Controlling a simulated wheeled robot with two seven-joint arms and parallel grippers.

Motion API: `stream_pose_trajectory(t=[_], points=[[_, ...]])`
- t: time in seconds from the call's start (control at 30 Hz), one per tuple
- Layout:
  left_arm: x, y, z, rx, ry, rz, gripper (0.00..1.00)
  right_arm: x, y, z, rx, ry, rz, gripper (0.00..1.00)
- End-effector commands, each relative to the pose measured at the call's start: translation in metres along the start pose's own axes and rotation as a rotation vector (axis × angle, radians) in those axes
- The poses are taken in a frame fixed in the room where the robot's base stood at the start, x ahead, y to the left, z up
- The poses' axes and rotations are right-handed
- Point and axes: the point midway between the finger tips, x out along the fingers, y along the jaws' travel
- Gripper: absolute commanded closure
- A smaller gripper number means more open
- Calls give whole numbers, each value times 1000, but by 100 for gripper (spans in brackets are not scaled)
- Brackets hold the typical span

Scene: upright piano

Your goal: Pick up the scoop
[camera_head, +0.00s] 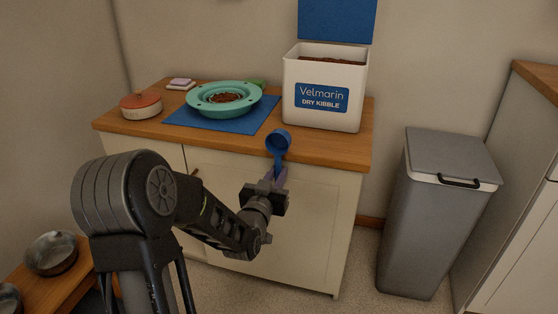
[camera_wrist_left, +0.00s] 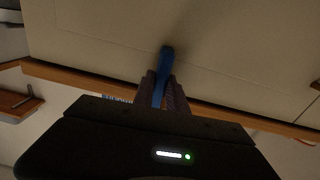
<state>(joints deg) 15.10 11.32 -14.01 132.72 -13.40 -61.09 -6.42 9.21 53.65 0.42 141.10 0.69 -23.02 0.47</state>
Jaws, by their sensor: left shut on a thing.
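The blue scoop (camera_head: 279,141) is in front of the counter's front edge in the head view, its round cup up and its handle down between my fingers. My left gripper (camera_head: 275,177) is shut on the scoop's handle. In the left wrist view the blue handle (camera_wrist_left: 164,66) shows between the two fingers of my left gripper (camera_wrist_left: 163,88). The scoop's cup does not show clearly in the wrist view. My right gripper is not in view.
A white kibble bin (camera_head: 322,112) with a raised blue lid stands on the wooden counter (camera_head: 345,150). A teal bowl (camera_head: 247,110) of kibble sits on a blue mat (camera_head: 185,120). A red-lidded pot (camera_head: 141,105) is at left. A grey trash bin (camera_head: 425,225) stands on the floor at right.

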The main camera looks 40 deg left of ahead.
Motion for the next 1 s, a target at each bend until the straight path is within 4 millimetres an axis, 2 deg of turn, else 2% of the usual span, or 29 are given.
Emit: stream_pose_trajectory(t=[0.1, 1.0], points=[[0, 0, 0, 0, 0, 0, 100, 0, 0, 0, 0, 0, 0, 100], [4, 0, -6, 0, 1, 1, 100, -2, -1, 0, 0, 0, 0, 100]])
